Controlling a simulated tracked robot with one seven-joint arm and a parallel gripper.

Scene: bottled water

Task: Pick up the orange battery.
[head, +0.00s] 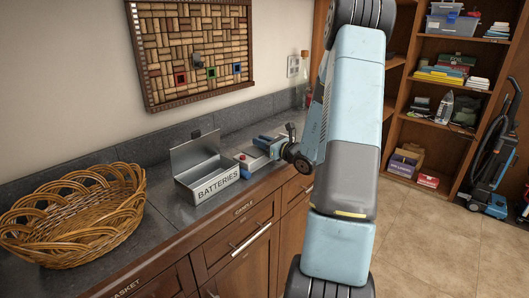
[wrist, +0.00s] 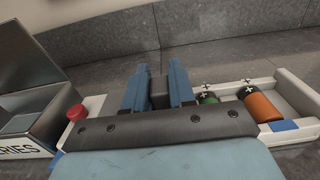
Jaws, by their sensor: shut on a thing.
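The orange battery (wrist: 262,104) lies in the right part of a white holder (wrist: 297,92) in the wrist view, apart from my fingers and to their right. A green battery (wrist: 208,98) lies between it and my right finger, partly hidden by my gripper. My gripper (wrist: 158,78) has its two blue fingers shut on a dark grey thing (wrist: 159,96), mostly hidden, so I cannot tell what it is. In the head view my gripper (head: 269,144) is low over the holder (head: 254,165) on the counter; I cannot make out the orange battery there.
An open metal box marked BATTERIES (head: 207,183) stands left of the holder. A red button (wrist: 76,113) is on the holder's left end. A wicker basket (head: 75,215) is further left, and a bottle (head: 304,80) stands at the back. The wall (head: 60,80) runs behind the counter.

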